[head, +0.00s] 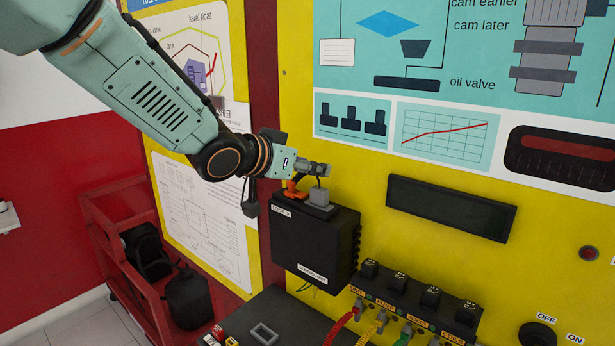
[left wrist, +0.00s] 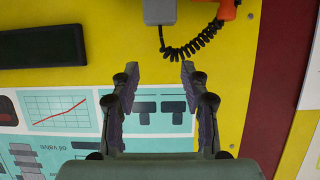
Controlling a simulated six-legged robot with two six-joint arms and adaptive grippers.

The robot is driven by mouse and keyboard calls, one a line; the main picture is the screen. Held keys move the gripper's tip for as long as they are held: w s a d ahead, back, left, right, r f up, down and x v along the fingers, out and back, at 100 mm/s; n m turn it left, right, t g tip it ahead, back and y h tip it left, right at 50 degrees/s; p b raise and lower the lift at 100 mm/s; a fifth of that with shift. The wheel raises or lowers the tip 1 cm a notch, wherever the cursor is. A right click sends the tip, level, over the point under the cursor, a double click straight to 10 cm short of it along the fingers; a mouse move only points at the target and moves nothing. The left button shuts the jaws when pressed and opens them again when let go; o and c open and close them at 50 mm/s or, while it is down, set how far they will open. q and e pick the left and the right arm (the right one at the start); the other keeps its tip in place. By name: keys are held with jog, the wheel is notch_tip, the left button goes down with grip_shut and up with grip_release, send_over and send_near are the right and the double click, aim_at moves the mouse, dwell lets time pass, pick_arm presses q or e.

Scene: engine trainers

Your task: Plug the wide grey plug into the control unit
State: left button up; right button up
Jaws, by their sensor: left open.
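The control unit (head: 312,245) is a black ribbed box on the yellow panel, with a dark raised socket block on top. The wide grey plug (head: 320,197) stands on that block; I cannot tell how deep it sits. The plug also shows at the top edge of the left wrist view (left wrist: 160,10), with a coiled black cord. My left gripper (head: 322,170) is just above the plug; in the wrist view its fingers (left wrist: 160,72) are apart with nothing between them, and the plug lies beyond the tips. My right gripper is not in view.
An orange part (head: 294,189) sits beside the plug on the control unit. A dark display (head: 450,208) and a row of black connectors (head: 415,295) with coloured plugs are on the right. A red cart (head: 115,235) stands at the left. A black surface (head: 270,315) lies below.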

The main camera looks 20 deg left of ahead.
pick_arm(q)
jog(key=shift+r, duration=0.25)
jog(key=shift+o, duration=0.2)
jog(key=o, duration=0.5)
notch_tip(320, 180, up, 10)
jog(key=shift+f, duration=0.1)
dwell(0.5)
